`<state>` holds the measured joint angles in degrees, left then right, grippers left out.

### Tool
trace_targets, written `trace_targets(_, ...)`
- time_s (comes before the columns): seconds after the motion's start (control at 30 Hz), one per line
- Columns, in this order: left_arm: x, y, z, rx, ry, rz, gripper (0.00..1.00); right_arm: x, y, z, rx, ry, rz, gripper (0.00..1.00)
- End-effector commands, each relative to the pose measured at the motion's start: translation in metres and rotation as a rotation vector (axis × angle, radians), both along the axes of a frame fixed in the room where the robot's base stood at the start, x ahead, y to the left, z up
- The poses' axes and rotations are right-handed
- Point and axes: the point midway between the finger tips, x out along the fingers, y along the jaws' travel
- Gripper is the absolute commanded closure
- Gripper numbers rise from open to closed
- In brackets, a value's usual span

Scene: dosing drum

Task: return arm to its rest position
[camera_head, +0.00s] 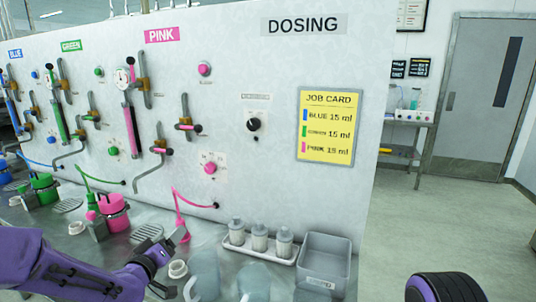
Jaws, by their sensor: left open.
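My left arm (75,268), purple, comes in low from the left over the steel counter. My left gripper (182,262) is open at the front of the counter, beside a clear jug (205,268) and a small white ring-shaped cap (178,269). Nothing shows between its fingers. A purple and black rounded part of mine (445,288) shows at the bottom right. My right gripper is out of view.
A second clear jug (254,281) stands to the right. Several white bottles (259,238) stand in a tray by a grey bin (325,262). The dosing panel (255,65) carries coloured valves and a yellow job card (325,126). Open floor (440,220) lies to the right.

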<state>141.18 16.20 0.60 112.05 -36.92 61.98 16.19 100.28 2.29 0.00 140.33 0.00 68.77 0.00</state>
Motion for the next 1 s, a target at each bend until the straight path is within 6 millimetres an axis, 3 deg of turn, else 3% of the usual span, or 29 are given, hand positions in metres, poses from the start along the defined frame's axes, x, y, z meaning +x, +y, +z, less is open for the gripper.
trace_targets(0.17, -0.037, 0.004, -0.072, 0.016, 0.148, 0.082, 0.30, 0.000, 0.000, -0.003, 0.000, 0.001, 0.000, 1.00)
trace_targets(0.27, -0.070, 0.007, -0.122, 0.039, 0.263, 0.135, 0.30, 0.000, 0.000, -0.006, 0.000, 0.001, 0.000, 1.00)
trace_targets(0.37, -0.119, 0.012, -0.180, 0.077, 0.410, 0.198, 0.30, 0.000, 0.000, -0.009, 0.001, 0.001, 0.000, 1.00)
trace_targets(0.47, -0.182, 0.018, -0.235, 0.134, 0.581, 0.256, 0.30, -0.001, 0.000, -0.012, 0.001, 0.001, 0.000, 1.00)
trace_targets(0.6, -0.286, 0.028, -0.297, 0.226, 0.832, 0.322, 0.30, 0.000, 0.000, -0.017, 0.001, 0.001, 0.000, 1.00)
trace_targets(0.7, -0.355, 0.033, -0.324, 0.284, 0.989, 0.345, 0.30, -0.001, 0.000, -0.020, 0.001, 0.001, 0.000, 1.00)
trace_targets(0.8, -0.403, 0.033, -0.341, 0.326, 1.099, 0.323, 0.30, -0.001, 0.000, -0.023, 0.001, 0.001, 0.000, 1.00)
trace_targets(0.9, -0.426, 0.033, -0.351, 0.344, 1.150, 0.305, 0.30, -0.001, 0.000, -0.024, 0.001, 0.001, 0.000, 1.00)
trace_targets(1.0, -0.431, 0.033, -0.353, 0.345, 1.162, 0.303, 0.30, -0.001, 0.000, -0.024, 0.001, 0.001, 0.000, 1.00)
